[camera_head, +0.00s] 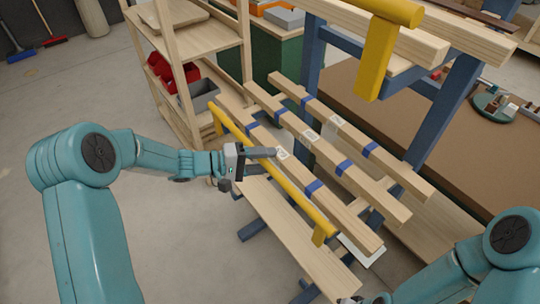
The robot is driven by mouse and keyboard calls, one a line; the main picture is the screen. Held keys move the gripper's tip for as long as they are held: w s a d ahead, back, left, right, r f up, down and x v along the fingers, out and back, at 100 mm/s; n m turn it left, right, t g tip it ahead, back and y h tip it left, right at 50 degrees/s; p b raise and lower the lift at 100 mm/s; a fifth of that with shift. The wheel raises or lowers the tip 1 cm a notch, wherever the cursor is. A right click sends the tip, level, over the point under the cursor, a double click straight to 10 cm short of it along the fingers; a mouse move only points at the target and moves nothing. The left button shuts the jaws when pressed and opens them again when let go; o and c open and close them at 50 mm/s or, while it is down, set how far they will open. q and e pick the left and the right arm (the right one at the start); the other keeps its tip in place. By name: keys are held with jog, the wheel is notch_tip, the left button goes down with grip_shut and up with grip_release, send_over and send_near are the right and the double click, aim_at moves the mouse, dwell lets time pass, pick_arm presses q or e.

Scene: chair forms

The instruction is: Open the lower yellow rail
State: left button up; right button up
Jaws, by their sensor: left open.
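The lower yellow rail (287,188) is a long bar that runs diagonally along the front of the wooden slats, with a short yellow end piece at its lower right. My left gripper (262,161) reaches in from the left and is open at the middle of this rail. Its dark fingers overlap the rail in the picture; I cannot tell whether they touch it. Another yellow rail (378,45) with a hanging yellow block is higher up at the top right. My right arm is at the lower right; only a small dark part of its gripper (352,299) shows at the bottom edge.
Wooden slats (318,132) with blue bands lie behind the lower rail, on a blue frame (312,50). A wooden shelf (190,45) with red and grey bins stands behind on the left. A brown table (440,140) is at right.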

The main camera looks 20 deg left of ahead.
pick_arm(q)
jog(key=shift+x, duration=0.75)
grip_shut()
jog(key=s+a+f+m+t+h+b, duration=0.2)
jog(key=s+a+f+m+h+b, duration=0.2)
jog(key=b, duration=3.5)
jog(key=shift+s+a+f+t+h+b, duration=0.4)
jog(key=shift+s+a+f+h, duration=1.05)
jog(key=shift+s+h, duration=0.5)
jog(key=shift+s+d+f, duration=0.1)
jog(key=shift+s, duration=0.05)
